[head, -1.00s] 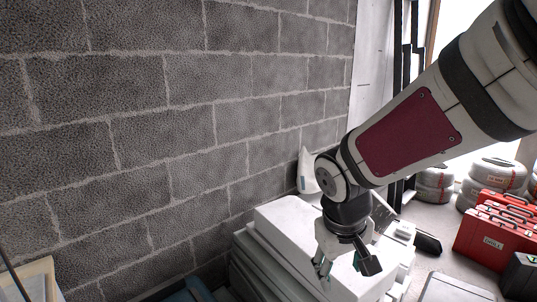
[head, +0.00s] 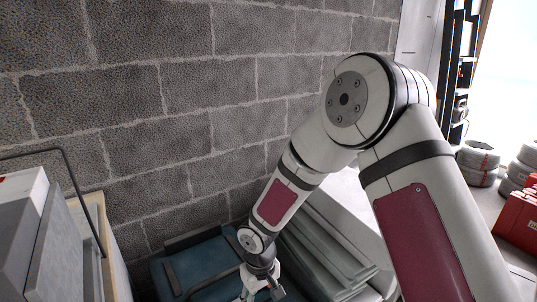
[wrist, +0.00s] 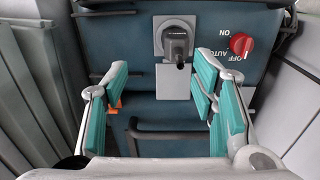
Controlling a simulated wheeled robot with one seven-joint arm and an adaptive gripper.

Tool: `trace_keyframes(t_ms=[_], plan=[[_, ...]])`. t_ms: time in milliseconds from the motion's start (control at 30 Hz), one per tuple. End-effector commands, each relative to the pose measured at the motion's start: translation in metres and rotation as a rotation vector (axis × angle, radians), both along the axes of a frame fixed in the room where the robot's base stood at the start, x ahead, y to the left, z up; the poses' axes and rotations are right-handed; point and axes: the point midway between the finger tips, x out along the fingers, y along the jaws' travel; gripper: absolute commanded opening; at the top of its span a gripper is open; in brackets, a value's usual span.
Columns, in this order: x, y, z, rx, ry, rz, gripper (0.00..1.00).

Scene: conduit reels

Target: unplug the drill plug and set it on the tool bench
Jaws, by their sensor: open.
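The drill plug (wrist: 176,45) is a dark plug seated in a grey square socket (wrist: 159,24) on a blue-green machine panel, seen in the wrist view. My gripper (wrist: 161,85) is open and empty. Its teal-padded fingers stand apart to the left and right, short of the plug. In the head view my gripper (head: 262,290) is at the bottom edge, over the blue machine (head: 190,264). The plug is hidden in the head view. I cannot make out a tool bench for certain.
A red knob (wrist: 241,44) marked ON, OFF and AUTO sits right of the socket. A black bar (wrist: 165,134) crosses the panel below. Pale stacked boards (head: 325,245) stand right of the machine. A block wall (head: 150,100) is behind. Red cases (head: 518,215) are at far right.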

Motion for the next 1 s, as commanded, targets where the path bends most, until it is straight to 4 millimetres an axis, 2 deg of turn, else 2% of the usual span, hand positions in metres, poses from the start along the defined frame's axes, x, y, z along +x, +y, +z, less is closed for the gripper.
trace_keyframes(t_ms=[33,133,667,867,1000], plan=[[-0.001,0.004,-0.011,0.005,0.009,0.005,0.53],[-0.003,0.009,-0.022,0.011,0.018,0.011,0.53],[-0.004,0.011,-0.027,0.014,0.022,0.014,0.53],[-0.004,0.011,-0.039,0.014,0.022,0.015,0.53],[-0.003,0.011,-0.054,0.014,0.022,0.015,0.53]])
